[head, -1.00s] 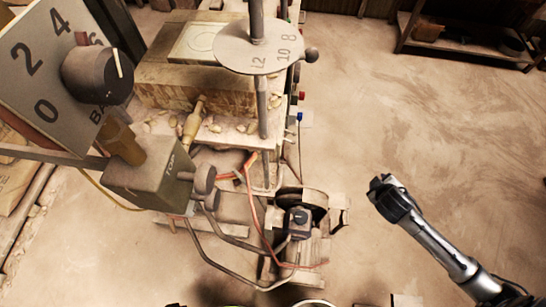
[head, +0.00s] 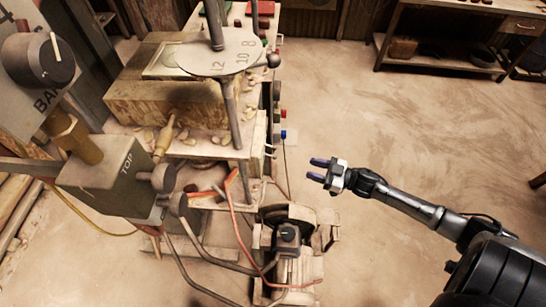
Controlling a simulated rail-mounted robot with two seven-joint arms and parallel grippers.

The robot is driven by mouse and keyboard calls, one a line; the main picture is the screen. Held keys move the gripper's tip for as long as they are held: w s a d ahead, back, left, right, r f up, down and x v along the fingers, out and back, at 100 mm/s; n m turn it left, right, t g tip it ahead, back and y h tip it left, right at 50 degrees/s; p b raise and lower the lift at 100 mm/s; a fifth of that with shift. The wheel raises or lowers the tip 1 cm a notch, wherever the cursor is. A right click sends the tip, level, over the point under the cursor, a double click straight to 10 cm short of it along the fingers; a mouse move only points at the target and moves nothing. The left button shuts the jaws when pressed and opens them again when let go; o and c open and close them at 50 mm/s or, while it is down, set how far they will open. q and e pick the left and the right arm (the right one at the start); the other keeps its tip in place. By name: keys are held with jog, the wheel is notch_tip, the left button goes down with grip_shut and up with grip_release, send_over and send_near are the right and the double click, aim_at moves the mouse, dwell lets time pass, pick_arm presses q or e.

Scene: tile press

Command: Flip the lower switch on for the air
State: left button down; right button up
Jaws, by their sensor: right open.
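My right gripper (head: 317,169) is open and empty, its two dark fingers pointing left toward the side of the press (head: 215,125). On that side are small coloured switches or knobs: a red one (head: 283,114) above and a blue one (head: 283,134) below. The fingertips are a little below and to the right of the blue one, apart from it in the picture. A dark box with a knob (head: 288,236) sits on the motor unit below. I cannot tell which of these is the air switch, nor its setting. My left gripper is not in view.
A grey-green box marked TOP (head: 105,178) with round knobs stands at left, below a dial plate (head: 40,65). A numbered disc (head: 207,53) sits above the press. Red hoses and bent pipes run low. The floor (head: 420,130) at right is clear, before a bench (head: 450,25).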

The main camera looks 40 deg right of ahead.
aim_at(275, 156)
jog(key=shift+b+x, duration=1.35)
jog(key=shift+x, duration=5.45)
jog(key=shift+d, duration=0.1)
